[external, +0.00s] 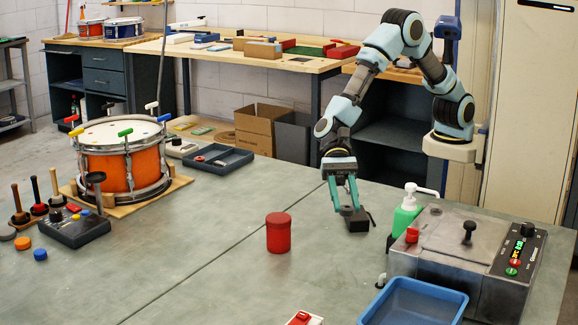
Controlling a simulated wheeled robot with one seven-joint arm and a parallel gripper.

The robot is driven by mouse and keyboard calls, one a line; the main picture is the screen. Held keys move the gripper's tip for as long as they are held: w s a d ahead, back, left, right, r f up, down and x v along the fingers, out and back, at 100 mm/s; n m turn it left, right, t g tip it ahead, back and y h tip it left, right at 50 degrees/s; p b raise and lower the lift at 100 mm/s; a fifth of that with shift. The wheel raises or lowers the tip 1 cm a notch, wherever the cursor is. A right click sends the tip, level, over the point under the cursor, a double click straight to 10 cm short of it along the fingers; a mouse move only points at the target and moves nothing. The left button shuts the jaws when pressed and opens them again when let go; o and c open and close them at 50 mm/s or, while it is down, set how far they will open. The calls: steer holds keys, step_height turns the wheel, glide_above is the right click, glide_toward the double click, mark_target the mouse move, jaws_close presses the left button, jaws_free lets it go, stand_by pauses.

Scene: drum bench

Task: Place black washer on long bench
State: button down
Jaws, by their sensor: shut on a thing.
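My gripper (346,210) points down low over the grey-green table (190,240), right of the table's middle. Its teal fingers are shut on a small black thing (358,221) at or just above the tabletop. The black thing looks blocky, and I cannot tell whether it is the washer or whether it touches the table. A long wood-topped bench (222,57) stands behind the table against the wall, with tools and boxes on it.
A red jar (278,233) stands left of my gripper. A green pump bottle (406,212), a grey machine (470,250) and a blue tray (415,302) are to the right. An orange drum (122,165) and a dark tray (216,160) are at left.

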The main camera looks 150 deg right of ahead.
steer(key=n+g+y, duration=0.1)
glide_above(371, 261)
step_height(371, 261, down, 6)
steer(key=shift+a+r+p, duration=0.1)
steer(key=shift+p, duration=0.45)
steer(key=shift+f+p, duration=0.45)
steer(key=shift+f, duration=1.7)
steer(key=shift+f, duration=0.15)
steer(key=c, duration=0.8)
jaws_free()
